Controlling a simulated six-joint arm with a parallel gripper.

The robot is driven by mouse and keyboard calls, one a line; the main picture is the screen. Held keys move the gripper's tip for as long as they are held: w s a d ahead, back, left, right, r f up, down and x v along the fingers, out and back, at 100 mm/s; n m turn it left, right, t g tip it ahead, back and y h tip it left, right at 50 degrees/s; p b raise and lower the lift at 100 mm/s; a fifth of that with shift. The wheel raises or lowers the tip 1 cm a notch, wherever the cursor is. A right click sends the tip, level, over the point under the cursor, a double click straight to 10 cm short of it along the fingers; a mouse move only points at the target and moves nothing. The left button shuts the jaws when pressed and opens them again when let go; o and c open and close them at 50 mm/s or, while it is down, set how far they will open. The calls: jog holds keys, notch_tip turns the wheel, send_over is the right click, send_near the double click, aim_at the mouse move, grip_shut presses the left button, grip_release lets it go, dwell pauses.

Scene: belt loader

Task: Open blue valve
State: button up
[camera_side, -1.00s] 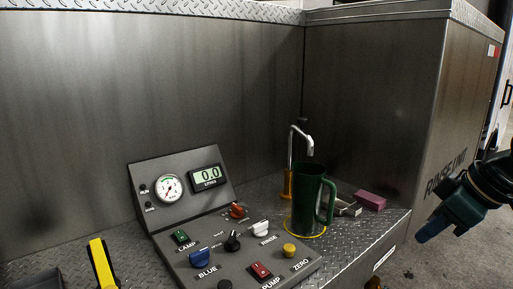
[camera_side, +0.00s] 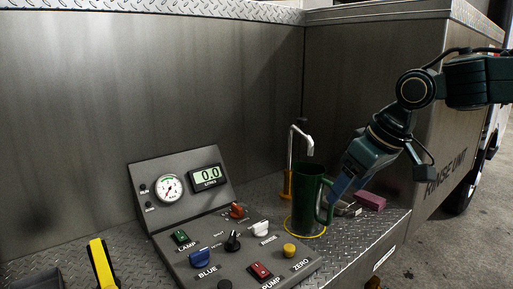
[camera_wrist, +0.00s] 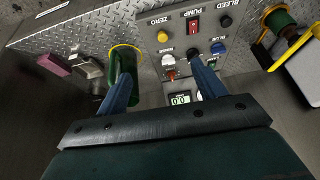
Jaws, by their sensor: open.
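The blue valve knob (camera_side: 200,258) sits on the sloped control panel (camera_side: 180,236), above the label BLUE. It also shows in the wrist view (camera_wrist: 217,48), just right of the right-hand finger. My gripper (camera_side: 338,196) is at the right in the side view, beside the green mug's handle and away from the blue knob. In the wrist view my gripper (camera_wrist: 163,62) has its two blue fingers spread apart with nothing between them. Whether a finger touches the mug cannot be told.
The green mug (camera_side: 308,200) stands in a yellow ring under a spout (camera_side: 300,135). A pink block (camera_side: 370,200) lies to its right. Red, white, yellow, black and green controls surround the blue knob. The display (camera_side: 207,178) reads 0.0. A yellow handle (camera_side: 101,265) stands at left.

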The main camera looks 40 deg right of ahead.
jog(key=w+a+f, duration=0.2)
jog(key=w+a, duration=0.7)
jog(key=w, duration=0.3)
send_near(199, 252)
jog(key=w+v, duration=0.1)
jog(key=v, duration=0.4)
jog(key=shift+a+g, duration=0.15)
jog(key=shift+g, duration=0.15)
jog(key=shift+f, duration=0.1)
jog(key=x, duration=1.3)
jog(key=shift+w+f, duration=0.1)
jog(key=shift+f, duration=0.15)
jog(key=c, duration=1)
